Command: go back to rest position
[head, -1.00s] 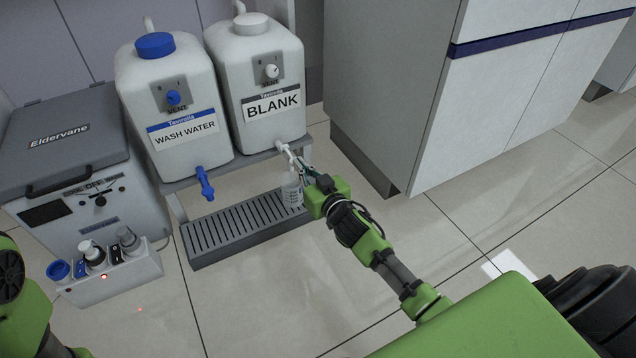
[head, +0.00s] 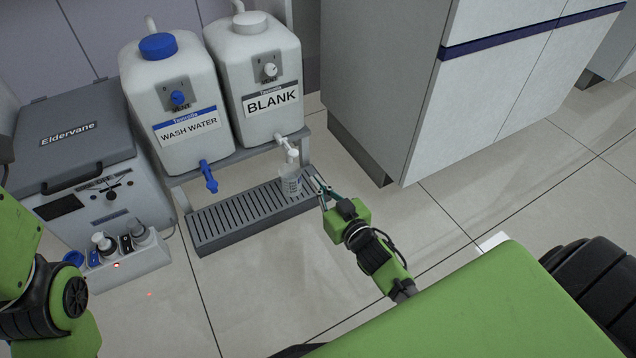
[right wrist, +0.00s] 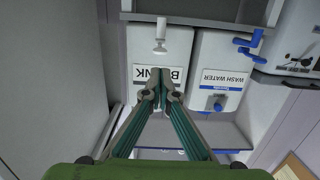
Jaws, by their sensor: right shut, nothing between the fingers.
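My right gripper (head: 318,187) is shut and empty, just right of the drip tray and apart from the BLANK tap. In the right wrist view its two fingertips (right wrist: 161,84) meet in front of the BLANK label. A clear labware vessel (head: 291,182) stands upright on the grated drip tray (head: 215,246), below the white tap (head: 291,142) of the BLANK tank (head: 255,65). Part of my left arm shows at the left edge, but its gripper is out of the picture.
The WASH WATER tank (head: 165,85) with its blue tap (head: 208,176) stands left of BLANK. A grey Eldervane box (head: 75,135) and a white holder with bottles (head: 125,262) are further left. A tall cabinet (head: 395,90) stands on the right.

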